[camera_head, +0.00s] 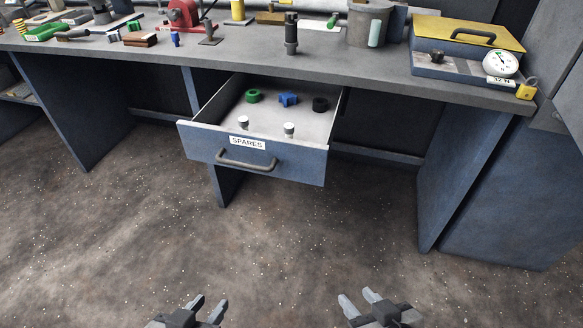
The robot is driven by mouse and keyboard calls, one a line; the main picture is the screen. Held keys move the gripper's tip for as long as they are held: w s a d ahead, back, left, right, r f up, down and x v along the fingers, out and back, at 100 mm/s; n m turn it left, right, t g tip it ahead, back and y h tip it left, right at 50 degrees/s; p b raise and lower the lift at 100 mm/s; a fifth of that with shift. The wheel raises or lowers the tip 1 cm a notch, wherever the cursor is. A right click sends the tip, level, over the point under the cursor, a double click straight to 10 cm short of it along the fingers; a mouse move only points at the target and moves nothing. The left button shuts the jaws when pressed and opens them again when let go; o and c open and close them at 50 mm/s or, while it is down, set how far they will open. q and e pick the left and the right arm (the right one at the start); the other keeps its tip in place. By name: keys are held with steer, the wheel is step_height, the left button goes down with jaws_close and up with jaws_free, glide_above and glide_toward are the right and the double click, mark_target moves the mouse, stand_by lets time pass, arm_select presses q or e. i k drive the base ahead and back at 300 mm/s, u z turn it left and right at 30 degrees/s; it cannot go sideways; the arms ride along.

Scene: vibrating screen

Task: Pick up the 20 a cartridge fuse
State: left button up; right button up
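The open drawer (310,158), labelled SPARES, holds small parts. Two small upright pale cylinders with metallic-looking tops stand near its front: a left cylinder (243,121) and a right cylinder (289,129). They look like cartridge fuses, but no rating is readable, so I cannot tell which is 20 A. My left gripper (208,307) is at the bottom edge of the view, fingers apart and empty. My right gripper (359,300) is also at the bottom edge, fingers apart and empty. Both are well short of the drawer in the picture.
Behind the cylinders lie a green ring (253,96), a blue part (288,99) and a black ring (320,104). The drawer handle (246,163) faces me. The floor ahead is clear.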

mark_target(289, 128)
steer(key=k, duration=0.2)
steer(key=u, duration=1.55)
steer(key=i, duration=1.3)
steer(key=z, duration=0.05)
